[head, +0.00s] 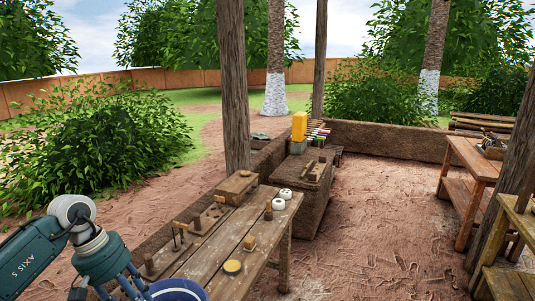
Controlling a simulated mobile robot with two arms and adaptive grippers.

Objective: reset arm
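My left arm comes in from the left edge, with a grey and teal wrist. My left gripper (124,291) points down at the bottom left, and its fingertips are cut off by the lower edge, so I cannot tell its opening. A blue-rimmed bowl or bucket (178,287) is just to the right of the gripper and is partly cut off at the bottom. I cannot tell whether they touch. My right arm and gripper are out of view.
Wooden tables (478,162) stand at right. The middle dirt floor is clear.

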